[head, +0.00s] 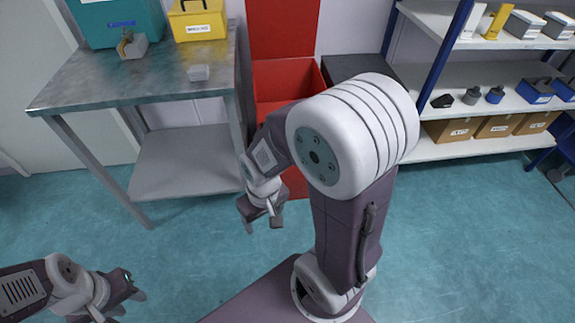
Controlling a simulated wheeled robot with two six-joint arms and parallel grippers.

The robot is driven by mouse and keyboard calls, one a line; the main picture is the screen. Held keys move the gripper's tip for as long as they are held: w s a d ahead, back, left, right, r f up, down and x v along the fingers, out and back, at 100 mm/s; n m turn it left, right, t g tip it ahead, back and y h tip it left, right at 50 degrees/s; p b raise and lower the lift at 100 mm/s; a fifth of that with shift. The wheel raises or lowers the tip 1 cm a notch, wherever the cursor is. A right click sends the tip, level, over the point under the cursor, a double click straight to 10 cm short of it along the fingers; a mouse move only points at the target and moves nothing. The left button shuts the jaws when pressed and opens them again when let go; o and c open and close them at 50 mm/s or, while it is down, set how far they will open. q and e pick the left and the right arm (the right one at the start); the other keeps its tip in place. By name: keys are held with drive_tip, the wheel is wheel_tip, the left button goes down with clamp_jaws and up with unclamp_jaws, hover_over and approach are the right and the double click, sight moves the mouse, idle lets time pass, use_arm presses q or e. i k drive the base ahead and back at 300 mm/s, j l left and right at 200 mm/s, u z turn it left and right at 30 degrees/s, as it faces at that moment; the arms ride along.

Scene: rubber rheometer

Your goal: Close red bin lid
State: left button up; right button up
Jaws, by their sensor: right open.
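A red bin (285,82) stands on the floor between the metal table and the shelving. Its red lid (284,28) is raised upright behind the opening, and the inside of the bin shows. My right arm covers the bin's front and right part. My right gripper (262,224) is open and empty, in front of the bin and lower in the picture, pointing down and apart from the lid. My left gripper (122,308) is at the bottom left, far from the bin.
White shelving (455,75) with blue posts and several boxes stands right. The teal floor (190,235) in front is clear.

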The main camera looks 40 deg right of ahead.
sight(278, 30)
drive_tip(key=z, duration=1.25)
drive_tip(key=i, duration=0.1)
drive_tip(key=l+z, duration=0.05)
